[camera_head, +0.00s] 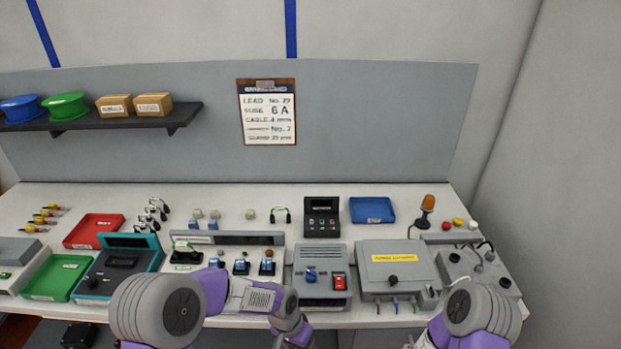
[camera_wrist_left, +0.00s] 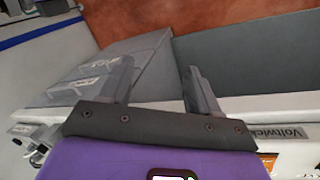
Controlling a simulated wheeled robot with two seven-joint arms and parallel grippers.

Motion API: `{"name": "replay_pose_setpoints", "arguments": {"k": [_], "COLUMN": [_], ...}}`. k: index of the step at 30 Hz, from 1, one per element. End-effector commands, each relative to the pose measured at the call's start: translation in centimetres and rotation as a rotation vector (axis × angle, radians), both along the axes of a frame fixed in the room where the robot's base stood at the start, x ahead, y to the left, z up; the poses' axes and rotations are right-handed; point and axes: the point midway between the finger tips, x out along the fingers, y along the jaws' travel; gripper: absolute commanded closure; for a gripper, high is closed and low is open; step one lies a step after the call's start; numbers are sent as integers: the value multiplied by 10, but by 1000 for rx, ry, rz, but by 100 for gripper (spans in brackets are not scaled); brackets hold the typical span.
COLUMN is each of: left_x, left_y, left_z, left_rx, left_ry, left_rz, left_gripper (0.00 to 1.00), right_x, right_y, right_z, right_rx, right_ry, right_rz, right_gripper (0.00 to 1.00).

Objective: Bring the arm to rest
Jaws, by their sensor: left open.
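My left arm (camera_head: 245,298) comes in from the lower left of the head view and bends down at the table's front edge. Its hand end is at the bottom of the frame, so the jaws do not show clearly there. In the left wrist view my left gripper (camera_wrist_left: 156,85) is open, its two fingers apart with nothing between them. My right arm (camera_head: 470,318) shows at the lower right of the head view, and its gripper is out of frame.
The white workbench (camera_head: 340,319) holds a red tray (camera_head: 95,232), a green tray (camera_head: 57,279), a blue tray (camera_head: 371,209), a grey switch box (camera_head: 320,276) and a larger grey box (camera_head: 398,269). A shelf (camera_head: 100,121) hangs at the back left.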

Motion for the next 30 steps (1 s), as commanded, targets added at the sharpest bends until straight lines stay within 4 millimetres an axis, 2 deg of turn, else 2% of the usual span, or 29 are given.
{"name": "replay_pose_setpoints", "arguments": {"k": [1,6,9,12,15,18,30], "left_x": [-13,-63,-93,-118,-135,-143,-143], "left_y": [9,34,48,60,67,72,73], "left_z": [-26,-99,-127,-143,-152,-155,-155], "left_rx": [-22,-102,-123,-125,-120,-116,-115], "left_ry": [30,84,99,106,107,103,98], "left_rz": [58,318,469,591,670,709,717], "left_gripper": [38,38,38,38,38,38,38], "right_x": [0,0,0,0,0,0,0], "right_y": [0,0,0,0,0,0,0], "right_z": [-2,-7,-9,-10,-11,-11,-11], "right_rx": [0,0,0,0,0,0,0], "right_ry": [0,-1,-1,-1,-1,-1,-1], "right_rz": [0,0,0,0,0,0,0], "right_gripper": [38,38,38,38,38,38,38]}}
